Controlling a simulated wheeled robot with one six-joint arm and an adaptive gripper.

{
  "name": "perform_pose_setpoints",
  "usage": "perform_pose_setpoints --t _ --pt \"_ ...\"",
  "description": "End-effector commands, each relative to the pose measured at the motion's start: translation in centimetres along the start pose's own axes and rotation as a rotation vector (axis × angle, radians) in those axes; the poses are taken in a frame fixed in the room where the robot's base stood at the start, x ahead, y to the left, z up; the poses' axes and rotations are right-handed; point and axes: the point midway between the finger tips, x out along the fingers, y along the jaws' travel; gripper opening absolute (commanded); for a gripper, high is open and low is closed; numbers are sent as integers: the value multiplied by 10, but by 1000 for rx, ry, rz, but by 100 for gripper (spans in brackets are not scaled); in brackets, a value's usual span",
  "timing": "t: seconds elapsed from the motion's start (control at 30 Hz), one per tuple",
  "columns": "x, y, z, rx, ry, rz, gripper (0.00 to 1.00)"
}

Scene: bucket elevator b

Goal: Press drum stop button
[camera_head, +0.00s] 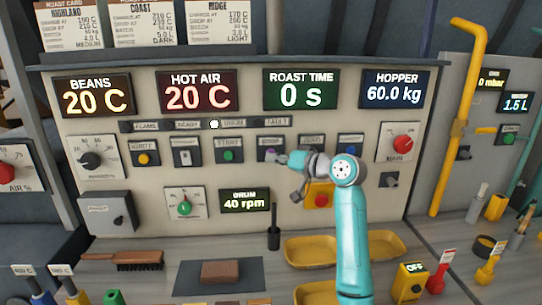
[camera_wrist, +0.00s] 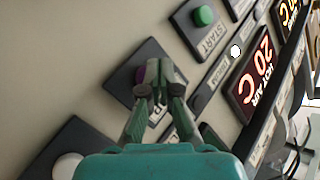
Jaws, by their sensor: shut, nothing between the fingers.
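Whether the tips touch the button cannot be told. The drum display (camera_head: 244,200) reads 40 rpm, and a white lamp (camera_head: 214,124) is lit by the DRUM label.
The green START button (camera_wrist: 204,15) shows in the wrist view, and a pale button (camera_wrist: 68,167) lies at lower left. A red knob (camera_head: 403,143) is on the panel's right. Yellow trays (camera_head: 312,250) and a dark upright tool (camera_head: 273,238) stand below.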

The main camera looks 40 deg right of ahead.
Motion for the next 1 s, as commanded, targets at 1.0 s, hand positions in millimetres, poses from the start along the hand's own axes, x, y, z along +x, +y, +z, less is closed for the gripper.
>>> perform_pose_setpoints --t 1.0 --pt "-4 -3 3 0 0 0 0"
